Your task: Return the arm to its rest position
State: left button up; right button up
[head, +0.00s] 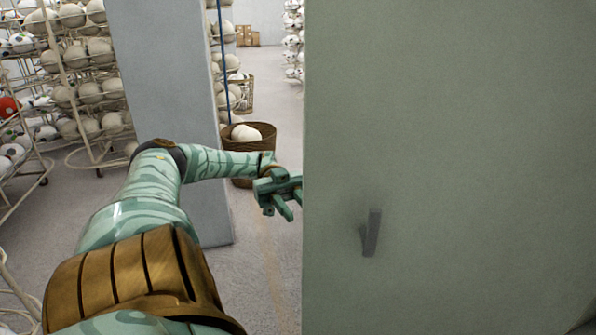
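My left arm reaches forward from the bottom left in the head view. My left gripper (289,205) is at the arm's end, just left of the edge of a large grey-green panel (450,130). Its fingers look spread apart, with nothing seen between them. Whether it touches the panel edge I cannot tell. My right gripper is not in view.
A dark grey handle (372,233) sticks out of the panel. A grey pillar (170,75) stands behind my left arm. A brown basket with white balls (245,132) is beyond the gripper. Ball racks (90,90) fill the left. Bare floor (265,270) lies between pillar and panel.

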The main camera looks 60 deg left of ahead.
pick_arm(q)
jog(key=shift+a+r, duration=0.1)
jog(key=shift+a, duration=0.25)
dwell(0.4)
